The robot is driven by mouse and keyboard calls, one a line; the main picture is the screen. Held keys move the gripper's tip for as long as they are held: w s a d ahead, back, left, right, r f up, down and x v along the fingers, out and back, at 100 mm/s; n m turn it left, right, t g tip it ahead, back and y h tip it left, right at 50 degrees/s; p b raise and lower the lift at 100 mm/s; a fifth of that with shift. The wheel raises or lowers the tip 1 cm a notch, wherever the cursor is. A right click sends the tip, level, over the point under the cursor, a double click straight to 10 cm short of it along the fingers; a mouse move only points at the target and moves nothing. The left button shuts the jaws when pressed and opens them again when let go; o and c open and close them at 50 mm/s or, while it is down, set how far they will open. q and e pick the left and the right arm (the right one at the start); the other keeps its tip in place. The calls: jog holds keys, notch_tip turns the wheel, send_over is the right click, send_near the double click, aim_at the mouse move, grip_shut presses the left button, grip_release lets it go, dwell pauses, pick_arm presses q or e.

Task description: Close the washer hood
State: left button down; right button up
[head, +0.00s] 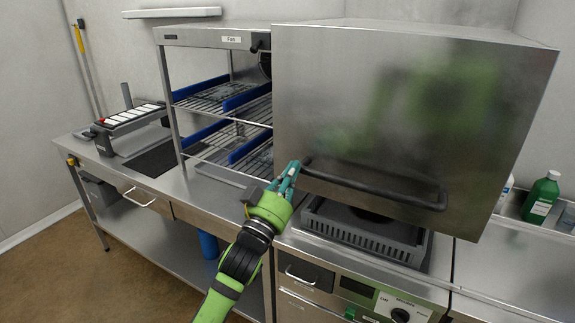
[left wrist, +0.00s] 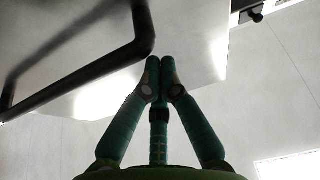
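The washer hood (head: 410,100) is a large steel box with a dark bar handle (head: 375,185) along its lower front edge. It is raised, with a gap between it and the washer base below. My left gripper (head: 293,168) is at the left end of the handle. In the left wrist view the gripper (left wrist: 160,65) has its fingertips together with nothing visible between them, just below the corner of the handle (left wrist: 90,68). I cannot tell whether they touch the handle. My right gripper is not in view.
A grey rack (head: 365,235) sits under the hood. A shelf unit with blue-edged wire shelves (head: 215,95) stands left of the hood. A control panel (head: 385,300) is on the washer front. A green bottle (head: 540,197) stands at the right.

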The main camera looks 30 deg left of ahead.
pick_arm(q)
notch_tip(320, 180, down, 20)
jog(key=b, duration=1)
jog(key=shift+w+d+r+b, duration=0.15)
jog(key=shift+w+b, duration=0.15)
jog(key=shift+w, duration=0.15)
jog(key=shift+r, duration=0.15)
